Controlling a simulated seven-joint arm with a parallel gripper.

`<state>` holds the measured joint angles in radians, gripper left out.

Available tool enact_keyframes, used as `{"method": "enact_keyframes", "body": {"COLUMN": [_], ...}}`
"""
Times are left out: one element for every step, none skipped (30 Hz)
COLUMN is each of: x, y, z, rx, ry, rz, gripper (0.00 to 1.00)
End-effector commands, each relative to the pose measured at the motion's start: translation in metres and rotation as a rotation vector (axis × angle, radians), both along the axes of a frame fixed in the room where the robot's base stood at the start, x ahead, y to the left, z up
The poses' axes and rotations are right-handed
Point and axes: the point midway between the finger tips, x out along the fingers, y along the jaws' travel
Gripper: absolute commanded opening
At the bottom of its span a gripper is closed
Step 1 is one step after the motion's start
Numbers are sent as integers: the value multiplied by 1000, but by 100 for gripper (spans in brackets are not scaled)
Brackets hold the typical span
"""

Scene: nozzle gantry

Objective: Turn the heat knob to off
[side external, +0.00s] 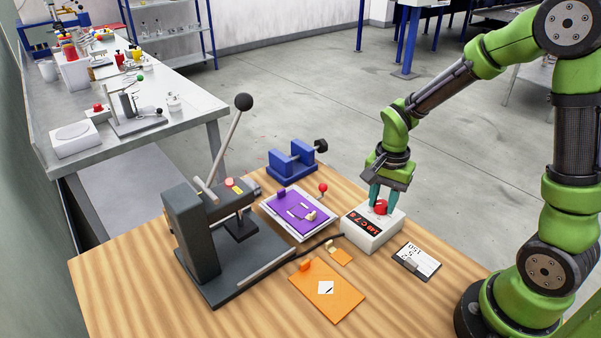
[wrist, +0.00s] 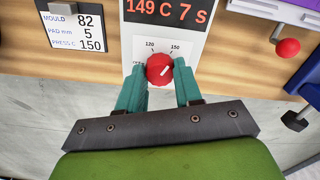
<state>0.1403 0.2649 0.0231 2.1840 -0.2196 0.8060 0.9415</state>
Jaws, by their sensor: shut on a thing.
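The red heat knob (wrist: 160,69) sits on a white control box (side external: 367,229); it also shows in the side external view (side external: 381,207). My gripper (wrist: 160,75) has its two teal fingers on either side of the knob, shut on it; the fingers also show in the side external view (side external: 380,197). The knob's white pointer line slants up and right, towards the 150 side of the dial (wrist: 180,46). The marks 120 and 150 are readable; much of the lower dial is hidden by the fingers and wrist. The box's display (wrist: 167,9) reads 149 C 7 S in red.
A card (wrist: 77,27) listing mould 82, pad 5 and press 150 lies beside the box. A grey lever press (side external: 197,235), a purple plate (side external: 297,212), an orange sheet (side external: 322,297) and a blue vise (side external: 292,163) stand on the wooden table. The front right table edge is near.

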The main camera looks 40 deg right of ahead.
Motion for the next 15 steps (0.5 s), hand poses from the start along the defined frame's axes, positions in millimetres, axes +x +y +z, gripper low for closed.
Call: {"method": "enact_keyframes", "body": {"x": [0, 0, 0, 0, 0, 0, 0, 0, 0, 0, 0, 0, 0, 0, 0], "y": [0, 0, 0, 0, 0, 0, 0, 0, 0, 0, 0, 0, 0, 0, 0], "z": [0, 1, 1, 1, 1, 1, 1, 1, 1, 1, 1, 1, 1, 1, 1], "rx": [0, 0, 0, 0, 0, 0, 0, 0, 0, 0, 0, 0, 0, 0, 0], "ry": [0, 0, 0, 0, 0, -1, -1, -1, -1, -1, -1, -1, -1, -1, -1], "rz": [20, 35, 58, 78, 98, 128, 153, 178, 214, 241, 269, 307, 336, 365, 403], "gripper": [4, 4, 4, 4, 4, 4, 4, 4, 4, 4, 4, 4, 4, 4, 4]}}
